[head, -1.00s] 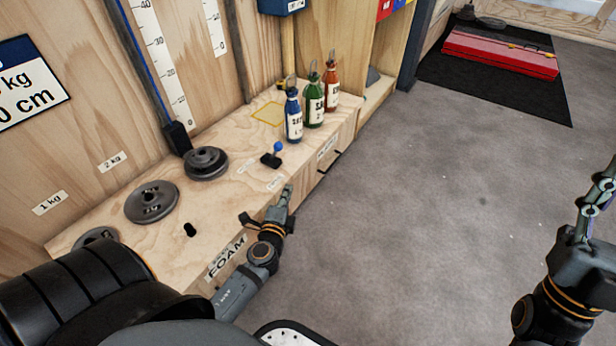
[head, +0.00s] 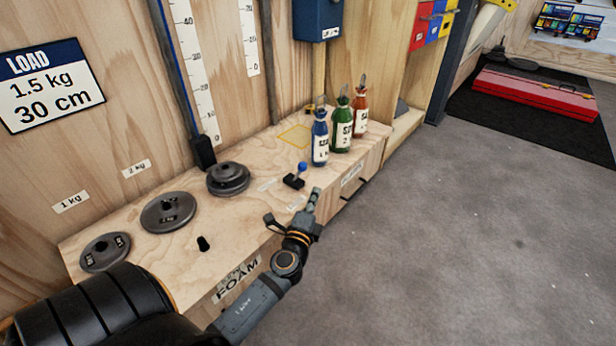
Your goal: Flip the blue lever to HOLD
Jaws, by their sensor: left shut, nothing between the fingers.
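The blue lever (head: 301,169) is a small blue knob on a black base (head: 293,182), set on the wooden bench top (head: 225,223). Two small white labels lie by it, one behind (head: 267,184) and one in front (head: 296,203); their words are too small to read. My left gripper (head: 313,196) is shut and empty at the bench's front edge, just right of and nearer than the lever, apart from it in the picture. My right gripper is out of view.
Blue (head: 320,145), green (head: 342,128) and orange bottles (head: 360,112) stand right of the lever. Weight plates (head: 168,213) and a small black peg (head: 203,244) are to the left. A load sign (head: 52,86) hangs on the wall. Open floor lies right.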

